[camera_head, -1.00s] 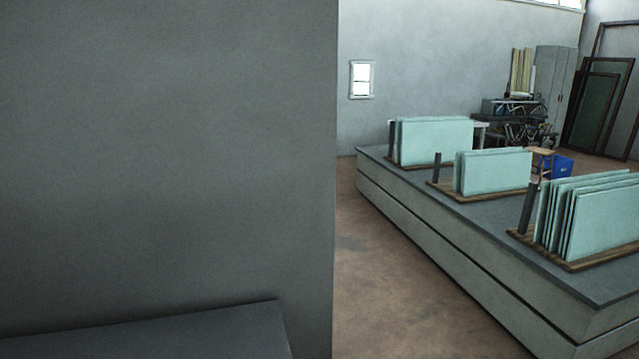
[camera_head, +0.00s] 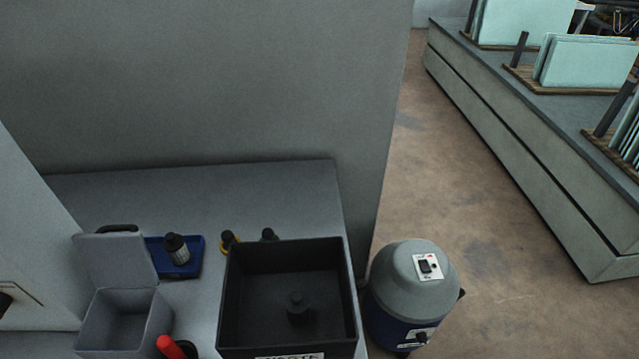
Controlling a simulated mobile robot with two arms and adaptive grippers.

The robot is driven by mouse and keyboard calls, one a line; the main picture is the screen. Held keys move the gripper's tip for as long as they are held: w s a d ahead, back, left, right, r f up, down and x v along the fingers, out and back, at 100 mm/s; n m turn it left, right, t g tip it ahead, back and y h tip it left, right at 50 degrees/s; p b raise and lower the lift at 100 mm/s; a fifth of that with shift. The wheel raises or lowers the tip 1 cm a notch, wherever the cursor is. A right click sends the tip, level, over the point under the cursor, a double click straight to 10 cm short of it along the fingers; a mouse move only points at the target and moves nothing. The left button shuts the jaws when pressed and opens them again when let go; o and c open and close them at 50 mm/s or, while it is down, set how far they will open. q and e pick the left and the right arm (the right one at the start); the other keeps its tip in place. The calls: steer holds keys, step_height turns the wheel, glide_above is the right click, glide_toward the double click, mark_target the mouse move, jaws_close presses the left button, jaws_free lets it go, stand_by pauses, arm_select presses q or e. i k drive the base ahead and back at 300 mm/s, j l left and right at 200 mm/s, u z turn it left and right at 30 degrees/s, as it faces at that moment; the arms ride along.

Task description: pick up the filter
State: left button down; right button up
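I cannot tell for certain which object is the filter. A small dark cylindrical piece with a narrower top (camera_head: 298,308) stands inside a deep black bin (camera_head: 235,300) on the grey bench, and may be it. A small canister with a black cap and a light band (camera_head: 177,250) is at a blue tray (camera_head: 195,270) behind and left of the bin. Two small dark-topped items, one with yellow (camera_head: 229,241) and one dark (camera_head: 269,235), show just behind the bin, their lower parts hidden. Neither of my grippers is in view.
A grey box with its lid raised (camera_head: 122,322) stands left of the bin. A red-topped item (camera_head: 170,347) is at the bottom edge. A grey and blue vacuum-like canister (camera_head: 412,285) is right of the bench. The bench behind the bin (camera_head: 280,195) is clear, with a wall beyond.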

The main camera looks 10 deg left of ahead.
mark_target(174, 245)
steer(key=u, duration=1.6)
steer(key=k+l+u, duration=0.2)
steer(key=k+l, duration=0.2)
steer(key=l, duration=0.2)
steer(key=k+l+u, duration=0.25)
steer(key=k+l, duration=0.2)
steer(key=l, duration=0.15)
